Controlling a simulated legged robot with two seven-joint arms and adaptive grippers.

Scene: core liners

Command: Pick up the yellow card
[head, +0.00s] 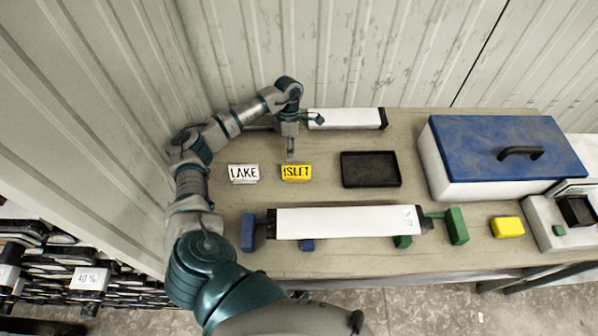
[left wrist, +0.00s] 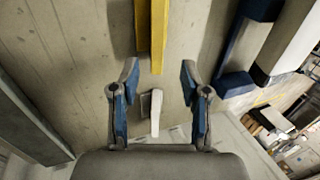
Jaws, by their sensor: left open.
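The yellow card (head: 296,172), lettered ISLET, stands on the table right of the white card (head: 243,174), lettered LAKE. My left gripper (head: 291,157) points down just behind the yellow card. In the left wrist view the open gripper (left wrist: 160,77) has a finger on each side. The yellow card (left wrist: 158,36) shows there as a folded strip. Its near end reaches about the fingertip level, with gaps to both fingers. The white card (left wrist: 155,113) shows lower, beyond the fingers. Nothing is held. My right gripper is not in view.
A black tray (head: 371,170) lies right of the yellow card. A long white core liner (head: 345,222) rests on blue and green supports in front. Another liner (head: 345,118) lies behind. A blue-lidded box (head: 500,150) and a yellow block (head: 507,227) are at the right.

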